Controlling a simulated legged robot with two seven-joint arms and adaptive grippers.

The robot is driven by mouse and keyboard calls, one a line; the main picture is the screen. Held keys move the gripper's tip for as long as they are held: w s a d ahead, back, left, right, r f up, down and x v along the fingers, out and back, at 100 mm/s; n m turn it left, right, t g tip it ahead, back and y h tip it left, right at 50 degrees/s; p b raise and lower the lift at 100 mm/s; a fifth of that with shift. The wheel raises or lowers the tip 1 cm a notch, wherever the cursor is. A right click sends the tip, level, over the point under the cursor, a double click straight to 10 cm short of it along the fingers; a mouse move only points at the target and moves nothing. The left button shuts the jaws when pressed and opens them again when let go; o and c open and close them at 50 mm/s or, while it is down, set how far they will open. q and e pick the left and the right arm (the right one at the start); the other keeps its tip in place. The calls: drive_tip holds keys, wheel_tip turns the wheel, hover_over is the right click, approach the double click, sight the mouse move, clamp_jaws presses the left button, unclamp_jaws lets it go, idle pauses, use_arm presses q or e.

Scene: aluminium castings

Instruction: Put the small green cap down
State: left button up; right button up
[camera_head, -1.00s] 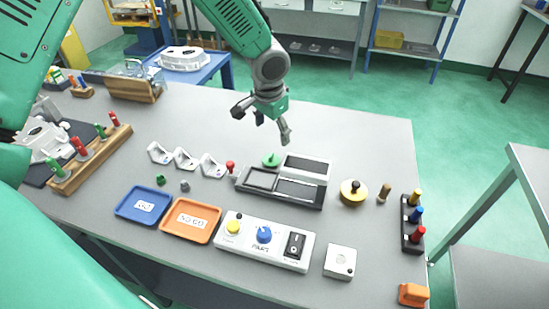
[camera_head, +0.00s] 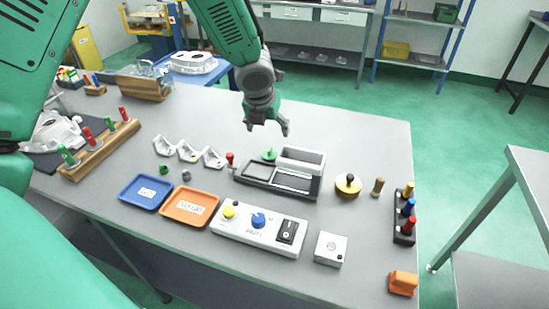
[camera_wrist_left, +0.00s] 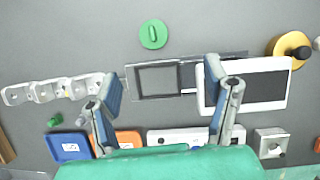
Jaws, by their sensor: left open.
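A round green cap with a raised grip (camera_head: 270,154) rests on the grey table behind the black tray. It shows as a green disc in the left wrist view (camera_wrist_left: 153,34), clear of both fingers. A smaller green piece (camera_head: 164,170) lies at the left, behind the blue tray; it also shows in the left wrist view (camera_wrist_left: 48,120). I cannot tell for certain which one is the named cap. My left gripper (camera_head: 267,127) is open and empty above the table, near the round cap; its spread fingers also show in the left wrist view (camera_wrist_left: 163,95). My right gripper is not in view.
The black tray (camera_head: 262,188) and a grey-screened white device (camera_head: 301,160) stand beside the cap. White angled castings (camera_head: 189,152) and a red-topped pin (camera_head: 230,158) are left of it. Blue (camera_head: 146,192) and orange (camera_head: 190,207) trays and a switch box (camera_head: 259,229) lie in front. Table behind is clear.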

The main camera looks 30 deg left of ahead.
sight(270, 149)
use_arm(q)
drive_tip(key=x, duration=0.2)
drive_tip(key=a+x, duration=0.1)
drive_tip(key=x, duration=0.5)
drive_tip(key=shift+s+a+b, duration=0.1)
drive_tip(key=shift+a+b, duration=0.3)
drive_tip(key=shift+d+f, duration=0.15)
drive_tip(key=shift+f, duration=0.15)
drive_tip(key=shift+w+d+f, duration=0.25)
drive_tip(key=shift+w+d, duration=0.05)
drive_tip(key=shift+d, duration=0.1)
drive_tip(key=x, duration=0.4)
drive_tip(key=shift+w+a+f, duration=0.2)
drive_tip(key=shift+a+f, duration=0.05)
drive_tip(key=shift+a, duration=0.2)
drive_tip(key=shift+a+f, duration=0.2)
drive_tip(key=shift+a, duration=0.25)
drive_tip(key=shift+d+r, duration=0.1)
drive_tip(key=shift+d, duration=0.2)
drive_tip(key=c, duration=0.8)
drive_tip(key=shift+d+r, duration=0.15)
drive_tip(key=shift+d, duration=0.25)
drive_tip(key=shift+c, duration=0.4)
